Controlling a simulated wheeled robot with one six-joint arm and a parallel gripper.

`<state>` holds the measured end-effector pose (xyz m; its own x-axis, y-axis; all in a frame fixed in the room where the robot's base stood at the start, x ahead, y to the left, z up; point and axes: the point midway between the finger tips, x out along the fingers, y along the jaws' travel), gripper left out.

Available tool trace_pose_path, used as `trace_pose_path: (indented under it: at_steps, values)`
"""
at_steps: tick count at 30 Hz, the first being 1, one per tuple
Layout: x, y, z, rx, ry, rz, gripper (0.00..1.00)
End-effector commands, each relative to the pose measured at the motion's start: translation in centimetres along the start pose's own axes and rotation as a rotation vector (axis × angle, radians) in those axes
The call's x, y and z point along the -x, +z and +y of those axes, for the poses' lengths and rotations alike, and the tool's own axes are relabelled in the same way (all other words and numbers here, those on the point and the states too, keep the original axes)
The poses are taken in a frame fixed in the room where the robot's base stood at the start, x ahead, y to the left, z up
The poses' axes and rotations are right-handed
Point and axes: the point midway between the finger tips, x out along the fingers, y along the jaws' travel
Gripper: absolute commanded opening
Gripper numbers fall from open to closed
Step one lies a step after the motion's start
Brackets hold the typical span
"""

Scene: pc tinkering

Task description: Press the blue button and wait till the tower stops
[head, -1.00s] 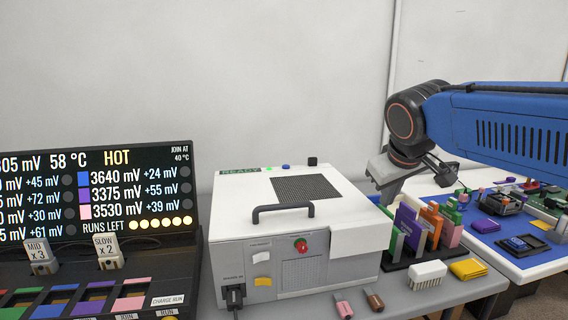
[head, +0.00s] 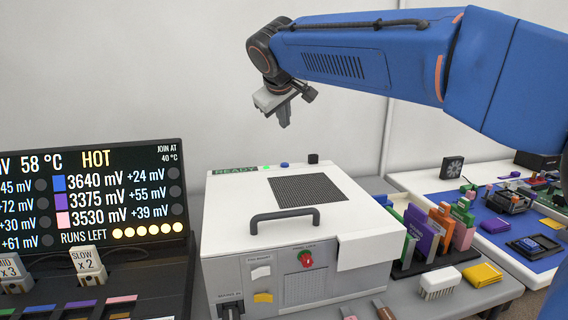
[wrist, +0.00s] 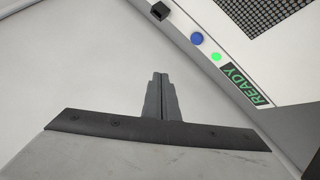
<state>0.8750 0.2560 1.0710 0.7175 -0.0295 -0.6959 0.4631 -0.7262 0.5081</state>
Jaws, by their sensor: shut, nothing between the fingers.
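The blue button (head: 284,165) sits on the back edge of the top of a white box-shaped machine (head: 222,215). It also shows in the wrist view (wrist: 197,39), next to a lit green light (wrist: 216,57) and a green READY label (wrist: 245,84). My gripper (head: 285,124) is above the back part of the machine, pointing down, with its fingers together and empty. In the wrist view the fingertips (wrist: 160,75) are apart from the blue button, which lies up and to the right of them. No tower is clearly identifiable.
A black knob (head: 313,158) stands right of the blue button. The machine has a dark handle (head: 284,215) and a red knob (head: 306,258) in front. A display (head: 120,195) reading 58 °C HOT stands left. Colored cards (head: 424,232) stand in a rack at right.

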Motion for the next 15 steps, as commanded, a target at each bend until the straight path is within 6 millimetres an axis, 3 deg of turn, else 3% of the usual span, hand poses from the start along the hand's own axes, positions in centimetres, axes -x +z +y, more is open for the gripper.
trace_pose_path:
  at_steps: [15]
  values:
    - [-1.3,1.1,-0.9,0.001,-0.001,-0.003,0.00]
